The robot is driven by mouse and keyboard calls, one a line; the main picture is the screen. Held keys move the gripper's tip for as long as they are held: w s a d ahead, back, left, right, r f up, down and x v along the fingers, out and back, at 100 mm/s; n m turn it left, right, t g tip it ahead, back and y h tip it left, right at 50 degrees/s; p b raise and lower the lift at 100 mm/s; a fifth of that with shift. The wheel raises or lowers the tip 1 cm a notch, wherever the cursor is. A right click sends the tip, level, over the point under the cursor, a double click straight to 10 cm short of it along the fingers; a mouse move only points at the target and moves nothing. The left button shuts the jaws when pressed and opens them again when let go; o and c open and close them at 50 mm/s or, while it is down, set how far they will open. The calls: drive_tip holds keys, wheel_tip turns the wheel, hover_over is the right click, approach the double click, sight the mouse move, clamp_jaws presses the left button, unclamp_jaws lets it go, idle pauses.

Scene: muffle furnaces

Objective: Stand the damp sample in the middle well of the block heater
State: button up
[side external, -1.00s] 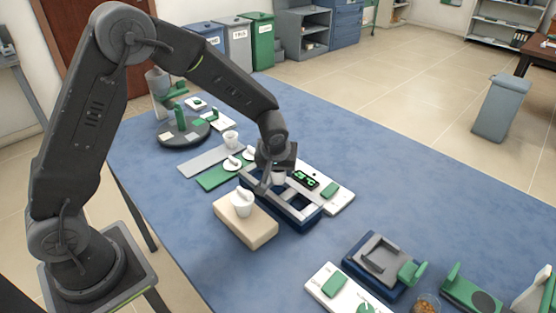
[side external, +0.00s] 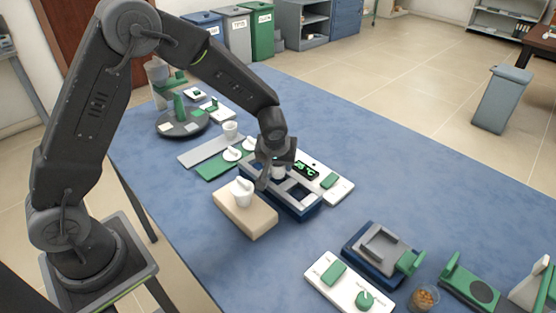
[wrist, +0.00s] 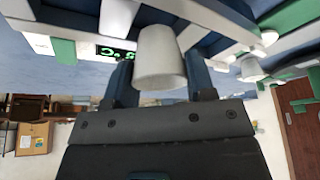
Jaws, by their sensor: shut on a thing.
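My gripper (side external: 275,178) is shut on a white, tapered crucible (wrist: 161,58), which the wrist view shows upside down between the two fingers. No label tells whether it is the damp sample. The block heater (side external: 309,211) is a blue and grey block with square wells in a row. The gripper and crucible are at its far-left to middle part and partly hide the wells. The near-right well (side external: 299,193) looks empty. I cannot tell whether the crucible's base touches the heater. Another white crucible (side external: 243,194) with a lid stands on a beige block (side external: 254,219).
A white control panel with a lit green display (side external: 307,170) adjoins the heater. White lids (side external: 232,154) lie on a green mat (side external: 212,172), left of the heater. A blue-based device (side external: 380,255) and another white panel (side external: 338,285) stand at the near right.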

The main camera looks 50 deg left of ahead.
drive_tip(key=shift+f, duration=0.65)
drive_tip(key=shift+f, duration=0.35)
drive_tip(key=shift+f, duration=0.15)
drive_tip(key=o, duration=1)
drive_tip(key=shift+f, duration=0.1)
drive_tip(key=shift+o, duration=0.2)
drive_tip(key=o, duration=0.3)
drive_tip(key=shift+s, duration=0.1)
drive_tip(key=shift+r, duration=4.05)
